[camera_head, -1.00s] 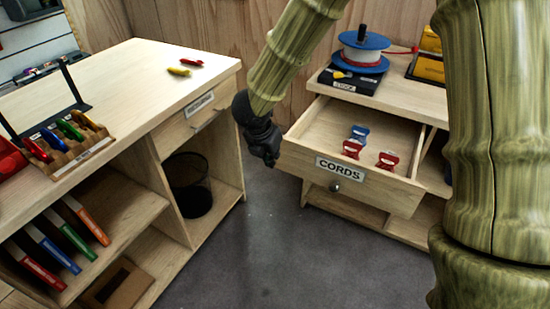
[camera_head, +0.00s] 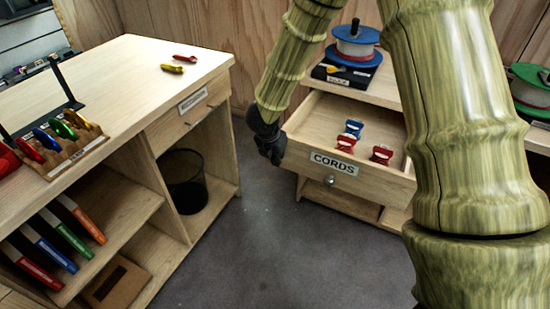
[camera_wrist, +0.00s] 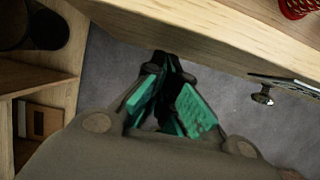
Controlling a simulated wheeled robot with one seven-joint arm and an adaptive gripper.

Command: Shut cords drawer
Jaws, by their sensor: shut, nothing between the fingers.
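The cords drawer (camera_head: 386,185) is pulled open from the right-hand wooden cabinet. Its front carries a CORDS label (camera_head: 334,163) and a round metal knob (camera_head: 329,181). Red and blue items (camera_head: 347,138) lie inside it. My gripper (camera_head: 274,155) is shut and empty, at the left corner of the drawer front; I cannot tell whether it touches. In the wrist view the green-padded fingers (camera_wrist: 168,85) point at the floor beside the drawer front, with the knob (camera_wrist: 262,96) to their right.
A workbench (camera_head: 150,85) stands at the left, with a mesh bin (camera_head: 184,180) in its lower bay. Grey floor (camera_head: 270,245) lies clear between bench and cabinet. A blue-rimmed spool (camera_head: 355,45) stands on the cabinet top; another spool (camera_head: 532,88) is at the right.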

